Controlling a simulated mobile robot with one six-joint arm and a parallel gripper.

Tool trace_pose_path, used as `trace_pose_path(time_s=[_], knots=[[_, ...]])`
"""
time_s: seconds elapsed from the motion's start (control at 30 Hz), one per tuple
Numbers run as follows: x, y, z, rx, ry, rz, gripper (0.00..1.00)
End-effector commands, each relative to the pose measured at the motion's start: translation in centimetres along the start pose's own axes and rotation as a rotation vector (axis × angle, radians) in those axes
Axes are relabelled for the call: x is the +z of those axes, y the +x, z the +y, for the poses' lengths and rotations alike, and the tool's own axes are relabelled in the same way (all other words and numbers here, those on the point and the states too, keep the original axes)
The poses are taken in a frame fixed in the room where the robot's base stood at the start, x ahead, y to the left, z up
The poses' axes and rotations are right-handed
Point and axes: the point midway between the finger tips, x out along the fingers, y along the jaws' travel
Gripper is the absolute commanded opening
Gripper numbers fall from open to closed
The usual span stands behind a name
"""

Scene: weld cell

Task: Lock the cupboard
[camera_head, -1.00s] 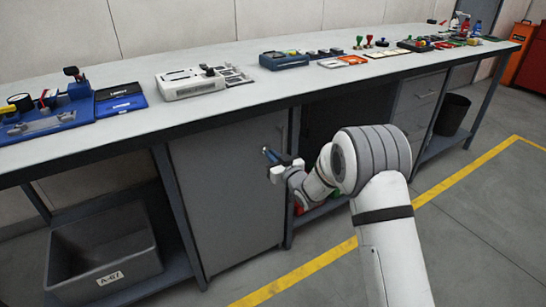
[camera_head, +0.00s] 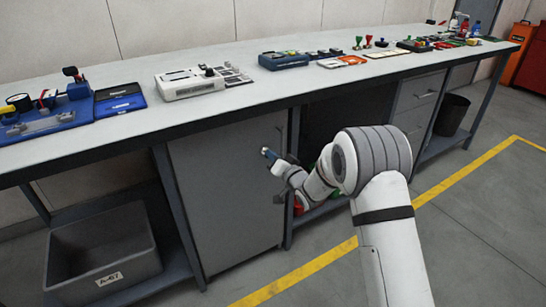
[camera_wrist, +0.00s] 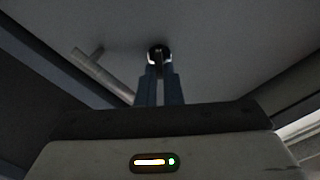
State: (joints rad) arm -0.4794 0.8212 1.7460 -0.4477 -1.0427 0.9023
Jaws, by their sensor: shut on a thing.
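The cupboard (camera_head: 222,200) is a grey unit under the workbench, and its door looks closed. In the wrist view the grey door face (camera_wrist: 220,45) fills the background, with a bar handle (camera_wrist: 100,72) to the left. A round lock (camera_wrist: 158,50) with a bright rim sits at the fingertips. My gripper (camera_wrist: 158,72) has its blue fingers shut on a small key at the lock; the key is mostly hidden between them. In the head view my gripper (camera_head: 268,154) is at the door's upper right part.
The workbench top (camera_head: 130,75) above carries several tools and devices. A grey bin (camera_head: 100,258) labelled A-67 stands on the lower shelf at left. An open bay with red and green items lies right of the cupboard, partly behind my arm. The floor in front is clear.

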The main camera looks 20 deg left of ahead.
Motion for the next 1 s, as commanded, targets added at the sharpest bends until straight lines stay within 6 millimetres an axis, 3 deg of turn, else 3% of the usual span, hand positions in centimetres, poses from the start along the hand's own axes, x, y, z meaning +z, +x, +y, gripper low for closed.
trace_pose_path(time_s=[0.6,1.0], knots=[[0.01,0.0,0.4,0.001,0.576,0.001,0.0],[0.14,-0.01,0.56,0.0,0.838,0.001,0.0]])
